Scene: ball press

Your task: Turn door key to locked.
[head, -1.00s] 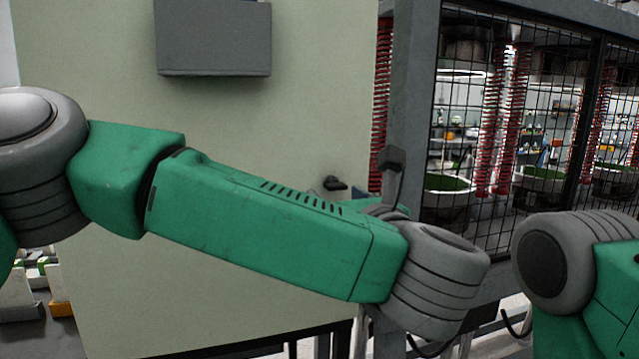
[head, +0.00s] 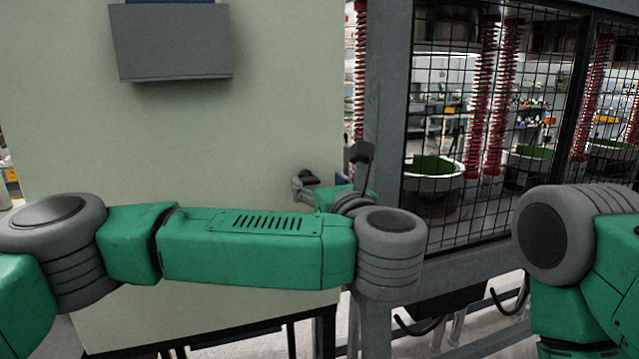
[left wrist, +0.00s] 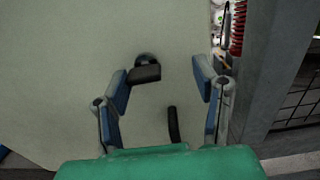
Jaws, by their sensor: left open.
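The pale green door panel (head: 270,90) has a small dark key-like knob (head: 308,176) near its right edge. In the head view my left gripper (head: 304,185) is small and partly hidden behind my left arm. My right gripper is out of view.
A grey box (head: 171,42) is on the panel's upper part. A grey post (head: 386,110) and black mesh fence (head: 480,130) stand to the right.

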